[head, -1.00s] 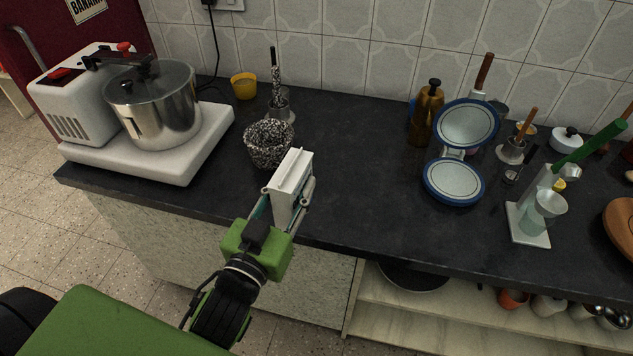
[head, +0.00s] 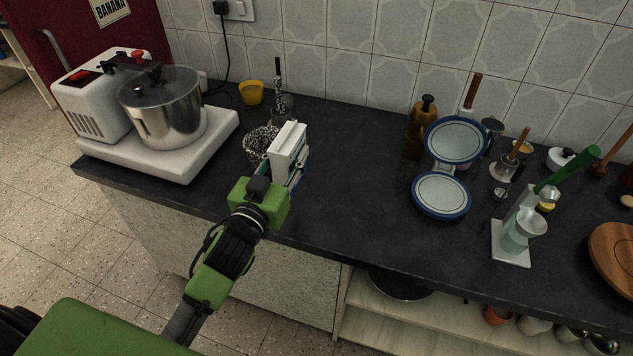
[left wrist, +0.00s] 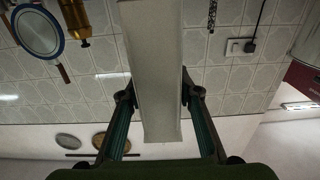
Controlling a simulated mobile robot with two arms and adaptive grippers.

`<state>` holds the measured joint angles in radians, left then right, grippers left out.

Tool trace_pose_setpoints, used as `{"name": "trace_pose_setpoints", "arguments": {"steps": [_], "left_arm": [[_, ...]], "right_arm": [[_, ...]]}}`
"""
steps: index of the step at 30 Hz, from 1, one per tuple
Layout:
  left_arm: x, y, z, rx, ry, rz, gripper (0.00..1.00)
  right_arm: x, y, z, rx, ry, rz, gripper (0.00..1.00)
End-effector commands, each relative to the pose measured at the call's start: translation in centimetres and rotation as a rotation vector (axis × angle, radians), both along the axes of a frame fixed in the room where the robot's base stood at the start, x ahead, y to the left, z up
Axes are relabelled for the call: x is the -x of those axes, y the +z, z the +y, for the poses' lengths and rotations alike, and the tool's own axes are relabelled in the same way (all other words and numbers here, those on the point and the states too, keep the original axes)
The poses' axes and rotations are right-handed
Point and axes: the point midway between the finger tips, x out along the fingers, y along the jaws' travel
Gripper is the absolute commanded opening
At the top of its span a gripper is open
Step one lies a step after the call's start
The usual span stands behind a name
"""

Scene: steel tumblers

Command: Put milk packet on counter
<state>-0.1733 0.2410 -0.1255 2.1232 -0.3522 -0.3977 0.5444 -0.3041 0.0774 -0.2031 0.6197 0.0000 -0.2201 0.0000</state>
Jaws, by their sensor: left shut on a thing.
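The milk packet (head: 288,148) is a white box-shaped carton with a ridge along its top. My left gripper (head: 285,165) is shut on it and holds it upright over the front part of the dark counter (head: 350,170). In the left wrist view the packet (left wrist: 154,70) fills the middle, between the two fingers of my left gripper (left wrist: 156,95). I cannot tell whether its base touches the counter. My right gripper is not in view.
A steel pot (head: 170,112) on a white appliance stands at left. The counter's middle is clear.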

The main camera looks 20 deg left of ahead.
Motion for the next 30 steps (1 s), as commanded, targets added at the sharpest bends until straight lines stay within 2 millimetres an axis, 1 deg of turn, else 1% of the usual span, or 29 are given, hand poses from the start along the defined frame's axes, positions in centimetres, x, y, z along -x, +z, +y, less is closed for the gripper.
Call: {"name": "trace_pose_setpoints", "arguments": {"steps": [1, 3, 6, 9, 14, 16, 18, 22, 24, 30], "left_arm": [[-0.5, -0.2, -1.3, 0.005, -0.002, -0.005, 0.00], [-0.8, -2.0, -2.1, 0.005, 0.000, -0.001, 0.00], [-1.3, -3.7, -3.4, 0.003, 0.001, -0.002, 0.00], [-1.6, -4.8, -4.3, 0.002, 0.000, -0.005, 0.00], [-1.9, -5.6, -5.0, 0.000, 0.000, -0.006, 0.00], [-2.0, -6.3, -5.5, 0.002, -0.001, -0.005, 0.00], [-2.0, -7.4, -5.5, -0.001, 0.000, -0.001, 0.00], [-2.0, -8.9, -5.4, -0.001, -0.001, -0.003, 0.00], [-2.0, -9.1, -5.5, -0.001, -0.002, -0.004, 0.00], [-2.0, -9.1, -5.4, -0.001, -0.002, -0.006, 0.00]], "right_arm": [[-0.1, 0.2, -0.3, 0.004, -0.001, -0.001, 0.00], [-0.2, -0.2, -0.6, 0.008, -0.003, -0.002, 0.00], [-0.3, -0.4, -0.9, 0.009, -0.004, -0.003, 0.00], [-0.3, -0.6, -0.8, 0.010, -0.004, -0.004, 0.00], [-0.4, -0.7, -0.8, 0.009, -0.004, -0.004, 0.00], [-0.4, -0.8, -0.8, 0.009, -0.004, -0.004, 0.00], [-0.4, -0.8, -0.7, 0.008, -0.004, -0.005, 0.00], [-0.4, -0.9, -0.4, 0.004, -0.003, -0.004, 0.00], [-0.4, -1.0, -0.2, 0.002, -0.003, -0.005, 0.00], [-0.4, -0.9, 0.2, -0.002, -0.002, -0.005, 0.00]]}}
